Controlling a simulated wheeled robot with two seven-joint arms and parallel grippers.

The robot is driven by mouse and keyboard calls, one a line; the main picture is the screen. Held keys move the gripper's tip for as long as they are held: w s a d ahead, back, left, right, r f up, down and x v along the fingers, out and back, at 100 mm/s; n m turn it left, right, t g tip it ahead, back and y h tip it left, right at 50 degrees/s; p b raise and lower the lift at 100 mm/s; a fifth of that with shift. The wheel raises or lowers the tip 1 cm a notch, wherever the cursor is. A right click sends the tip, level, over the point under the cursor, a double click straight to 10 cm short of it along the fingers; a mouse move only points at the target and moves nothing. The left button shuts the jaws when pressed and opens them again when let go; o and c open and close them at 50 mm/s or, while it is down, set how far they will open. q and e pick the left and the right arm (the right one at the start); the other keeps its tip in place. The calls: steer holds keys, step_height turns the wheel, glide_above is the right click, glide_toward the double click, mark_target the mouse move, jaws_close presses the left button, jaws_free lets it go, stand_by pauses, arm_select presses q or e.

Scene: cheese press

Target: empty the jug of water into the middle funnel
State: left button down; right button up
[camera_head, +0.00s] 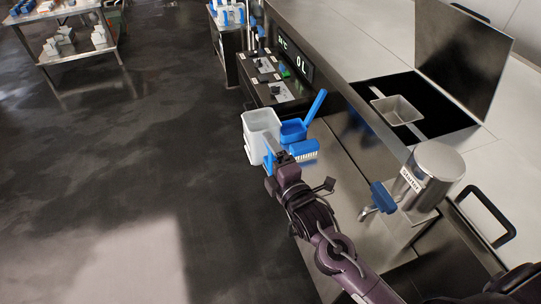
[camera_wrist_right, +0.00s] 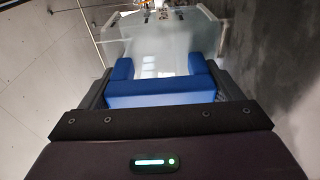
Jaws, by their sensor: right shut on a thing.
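A translucent whitish jug (camera_head: 260,124) is held at the left edge of the metal counter in the head view, and it looks roughly upright. My right gripper (camera_head: 281,160) is shut on its blue handle. The right wrist view shows the blue handle (camera_wrist_right: 160,92) between the fingers and the jug body (camera_wrist_right: 160,50) beyond it. I cannot make out the water level. A square metal funnel (camera_head: 398,110) sits in a black opening at the upper right, well apart from the jug. No other funnel shows clearly. My left gripper is out of view.
A blue scoop (camera_head: 293,130) and a blue brush (camera_head: 305,151) are close beside the jug. A metal canister (camera_head: 441,162) with a blue handle stands between my arm and the funnel's right side. A raised dark lid (camera_head: 466,60) stands behind the opening. Open floor lies left.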

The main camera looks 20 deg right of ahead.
mark_target(264, 131)
steer(key=shift+r+p, duration=2.35)
steer(key=shift+r, duration=0.5)
